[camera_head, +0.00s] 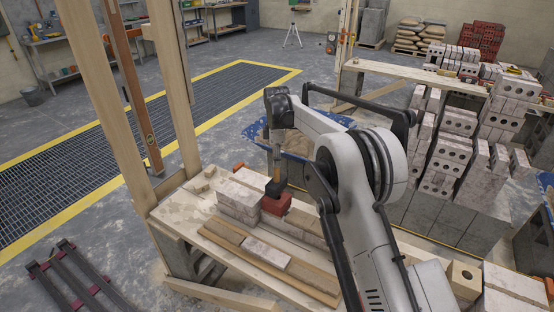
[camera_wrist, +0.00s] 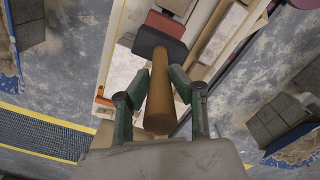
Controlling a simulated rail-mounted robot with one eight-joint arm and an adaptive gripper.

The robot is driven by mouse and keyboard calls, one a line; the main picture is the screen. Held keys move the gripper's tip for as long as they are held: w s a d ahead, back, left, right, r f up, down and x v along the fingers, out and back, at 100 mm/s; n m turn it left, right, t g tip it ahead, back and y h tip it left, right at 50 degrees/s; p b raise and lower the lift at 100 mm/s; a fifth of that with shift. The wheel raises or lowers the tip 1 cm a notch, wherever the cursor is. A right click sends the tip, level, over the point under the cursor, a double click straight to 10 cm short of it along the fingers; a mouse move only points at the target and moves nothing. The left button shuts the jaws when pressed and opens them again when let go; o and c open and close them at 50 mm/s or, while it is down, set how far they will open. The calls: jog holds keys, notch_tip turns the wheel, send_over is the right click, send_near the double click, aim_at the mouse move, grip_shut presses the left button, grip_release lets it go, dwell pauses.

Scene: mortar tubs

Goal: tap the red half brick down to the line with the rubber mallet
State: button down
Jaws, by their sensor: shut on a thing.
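My gripper (camera_wrist: 161,82) is shut on the wooden handle (camera_wrist: 160,98) of the rubber mallet. The mallet hangs head down, and its black head (camera_head: 274,187) is just above or on the red half brick (camera_head: 277,204); I cannot tell whether they touch. In the wrist view the black head (camera_wrist: 158,44) partly covers the red brick (camera_wrist: 166,22). The brick sits in the row beside pale bricks (camera_head: 239,200). An orange block (camera_wrist: 103,98) lies at the wall's end, with a thin orange line seeming to run from it along the row.
The low wall stands on a wooden bench (camera_head: 190,208) with timber uprights (camera_head: 175,90) at left. A loose pale brick (camera_head: 266,252) and wooden strips lie in front. Brick stacks (camera_head: 455,150) stand at right. A blue-edged tub (camera_head: 252,133) is behind.

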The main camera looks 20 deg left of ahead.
aim_at(277, 169)
notch_tip(277, 169, down, 5)
jog(key=b, duration=0.3)
jog(key=shift+r, duration=0.2)
jog(key=shift+r+p, duration=0.35)
jog(key=shift+r, duration=0.2)
notch_tip(277, 169, up, 4)
jog(key=shift+p, duration=0.5)
jog(key=p, duration=0.2)
jog(key=shift+p, duration=0.35)
jog(key=shift+d+f+p, duration=0.1)
jog(key=shift+f+p, duration=0.15)
jog(key=shift+p, duration=0.65)
jog(key=shift+f, duration=0.15)
